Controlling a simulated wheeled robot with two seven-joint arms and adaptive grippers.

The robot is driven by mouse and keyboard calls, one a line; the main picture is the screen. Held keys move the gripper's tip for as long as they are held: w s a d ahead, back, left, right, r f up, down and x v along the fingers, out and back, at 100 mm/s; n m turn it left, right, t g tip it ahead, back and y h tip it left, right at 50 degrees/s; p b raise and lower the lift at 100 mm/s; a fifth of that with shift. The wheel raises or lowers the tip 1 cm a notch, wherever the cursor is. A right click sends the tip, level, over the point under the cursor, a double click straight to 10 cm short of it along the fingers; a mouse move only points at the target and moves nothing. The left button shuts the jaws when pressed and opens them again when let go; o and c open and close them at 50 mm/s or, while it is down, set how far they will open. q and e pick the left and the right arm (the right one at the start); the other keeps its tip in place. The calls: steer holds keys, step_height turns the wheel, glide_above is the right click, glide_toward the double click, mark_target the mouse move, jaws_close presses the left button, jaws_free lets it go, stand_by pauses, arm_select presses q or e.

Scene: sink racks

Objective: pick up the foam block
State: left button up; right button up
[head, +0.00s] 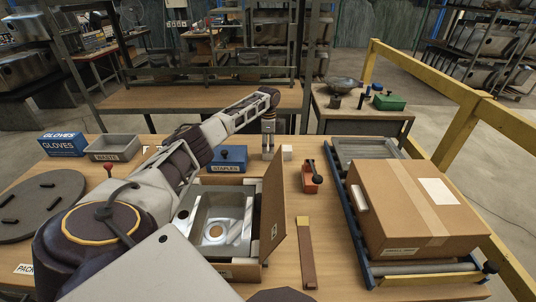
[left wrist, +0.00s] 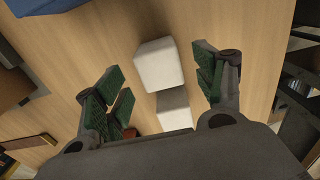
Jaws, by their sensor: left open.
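A white foam block (head: 287,152) sits on the wooden table near the back edge, right of the blue STAPLES bin. The left wrist view shows two pale blocks, an upper one (left wrist: 158,65) and a lower one (left wrist: 174,109), close together; I cannot tell which of them is the block in the head view. My left gripper (head: 268,153) points down just left of the foam block. In the left wrist view its fingers (left wrist: 162,88) are open, spread to either side of the blocks, with nothing gripped. My right gripper is out of view.
The blue STAPLES bin (head: 228,165) stands left of the gripper. An orange tool (head: 311,180) lies to the right. An open carton (head: 272,210) with a metal part is in front. A large closed box (head: 420,215) rests on the right-hand rack.

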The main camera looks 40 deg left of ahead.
mark_target(268, 147)
arm_select(q)
steer(key=shift+f, duration=1.6)
steer(key=shift+c, duration=0.4)
steer(key=c, duration=0.8)
